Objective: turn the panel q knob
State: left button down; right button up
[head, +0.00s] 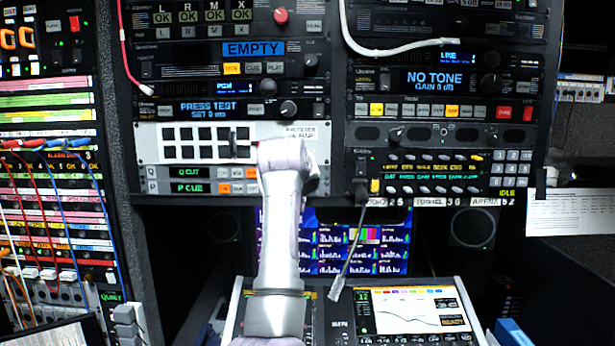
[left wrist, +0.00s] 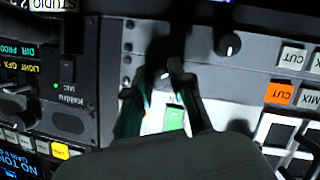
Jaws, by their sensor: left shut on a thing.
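My left arm (head: 280,225) rises in the middle of the head view. Its hand covers the right end of the panel q strip (head: 192,172), so the knob and fingertips are hidden there. In the left wrist view, which is turned over, my left gripper (left wrist: 160,84) has its dark fingers at the panel face. They are shut on a small dark knob with a white mark, the panel q knob (left wrist: 166,74), mostly covered by the fingers and shadow. A similar knob (left wrist: 228,46) with a white pointer stands free beside it. My right gripper is not in view.
The panel p strip (head: 190,188) lies just below panel q. A white plate with black squares (head: 146,146) is above. Orange and white buttons (left wrist: 280,94) are close right of the gripper.

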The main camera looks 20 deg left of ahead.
pick_arm(q)
jog(key=shift+f+n+h, duration=0.15)
jog(key=shift+n+h, duration=0.25)
jog(key=shift+n, duration=0.4)
jog(key=c, duration=1)
grip_release()
jog(key=v, duration=1.2)
jog(key=shift+f, duration=0.2)
